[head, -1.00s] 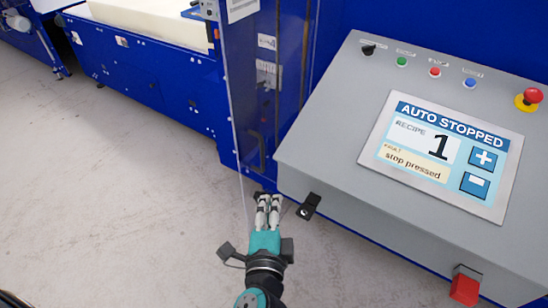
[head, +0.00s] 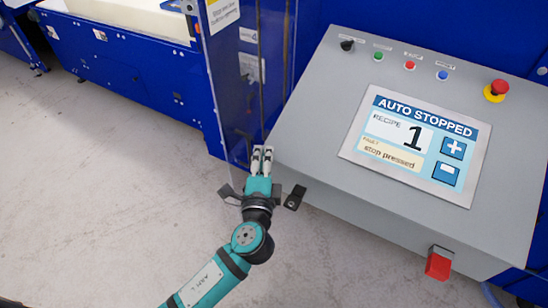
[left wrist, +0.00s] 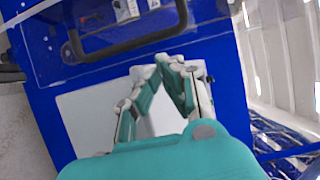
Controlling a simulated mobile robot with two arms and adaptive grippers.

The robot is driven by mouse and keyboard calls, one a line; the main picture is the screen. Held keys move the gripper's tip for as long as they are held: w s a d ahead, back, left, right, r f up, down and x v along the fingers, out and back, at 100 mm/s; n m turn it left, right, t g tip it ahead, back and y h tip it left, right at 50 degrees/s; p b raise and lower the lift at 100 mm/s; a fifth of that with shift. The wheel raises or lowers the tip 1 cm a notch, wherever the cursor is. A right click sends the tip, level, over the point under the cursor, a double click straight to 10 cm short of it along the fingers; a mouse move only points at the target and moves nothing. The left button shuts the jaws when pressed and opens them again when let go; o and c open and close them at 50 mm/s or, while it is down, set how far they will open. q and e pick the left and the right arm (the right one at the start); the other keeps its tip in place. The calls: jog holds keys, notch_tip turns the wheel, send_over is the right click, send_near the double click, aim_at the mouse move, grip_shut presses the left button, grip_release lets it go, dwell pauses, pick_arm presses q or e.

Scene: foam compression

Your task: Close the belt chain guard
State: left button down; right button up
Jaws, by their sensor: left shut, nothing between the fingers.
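The belt chain guard (head: 222,85) looks like a clear see-through panel at the blue machine's end, left of the grey console. Its outer edge stands out toward me, so it appears swung open. A black bar handle (left wrist: 125,42) crosses the top of the left wrist view. My left gripper (head: 262,152) is beside the console's left corner, near the panel's lower part. Its fingertips (left wrist: 170,65) meet with nothing between them, below the handle in the left wrist view. I cannot tell whether they touch the panel. My right gripper is not in view.
The grey console (head: 320,150) has a screen (head: 415,140) reading "AUTO STOPPED", fault "stop pressed". A red emergency button (head: 499,87) sits at its upper right. A black bracket (head: 295,197) and a red block (head: 439,263) stick out in front. Clear floor (head: 100,180) lies left.

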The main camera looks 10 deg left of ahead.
pick_arm(q)
jog(key=shift+a, duration=0.45)
jog(key=shift+w+d, duration=0.1)
